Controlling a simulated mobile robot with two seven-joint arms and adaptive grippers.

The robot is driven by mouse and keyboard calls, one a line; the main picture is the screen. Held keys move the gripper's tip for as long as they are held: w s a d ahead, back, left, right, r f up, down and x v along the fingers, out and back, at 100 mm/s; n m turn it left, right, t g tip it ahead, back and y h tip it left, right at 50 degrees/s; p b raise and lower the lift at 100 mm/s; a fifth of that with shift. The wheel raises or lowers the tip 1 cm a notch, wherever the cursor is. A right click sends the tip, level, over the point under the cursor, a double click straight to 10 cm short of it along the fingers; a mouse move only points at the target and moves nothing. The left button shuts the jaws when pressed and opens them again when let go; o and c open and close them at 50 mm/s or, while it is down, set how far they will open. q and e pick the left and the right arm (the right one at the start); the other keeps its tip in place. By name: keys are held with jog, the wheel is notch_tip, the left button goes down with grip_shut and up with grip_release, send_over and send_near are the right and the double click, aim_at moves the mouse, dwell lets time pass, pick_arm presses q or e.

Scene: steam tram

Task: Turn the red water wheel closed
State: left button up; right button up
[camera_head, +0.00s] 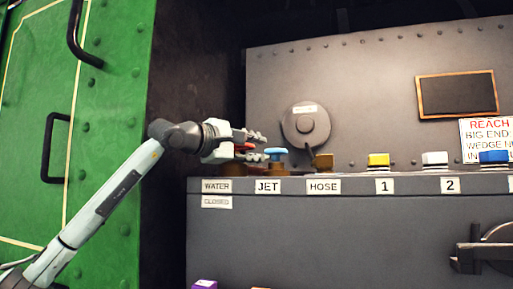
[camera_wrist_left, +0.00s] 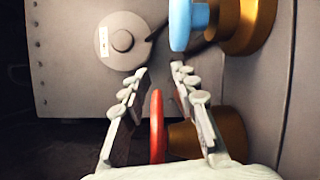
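The red water wheel (camera_head: 243,147) sits on a brass fitting above the WATER label (camera_head: 216,186), partly hidden by my left gripper (camera_head: 263,146). In the left wrist view the wheel (camera_wrist_left: 157,125) shows edge-on between the two fingers of the gripper (camera_wrist_left: 160,70). The fingers are apart, with a visible gap on the left side of the wheel. The brass fitting (camera_wrist_left: 184,138) is partly behind the right finger. A CLOSED label (camera_head: 216,202) is below WATER. My right gripper is not in view.
A blue jet wheel (camera_head: 276,152) stands close to the right of the gripper; it also shows in the left wrist view (camera_wrist_left: 180,25). A brass hose valve (camera_head: 323,161) and yellow (camera_head: 378,160), white and blue valves follow. A green panel (camera_head: 110,130) stands left.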

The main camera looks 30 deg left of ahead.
pick_arm(q)
jog(key=shift+r, duration=0.1)
jog(key=s+a, duration=0.2)
jog(key=s, duration=0.9)
jog(key=shift+s, duration=0.4)
jog(key=shift+a, duration=0.1)
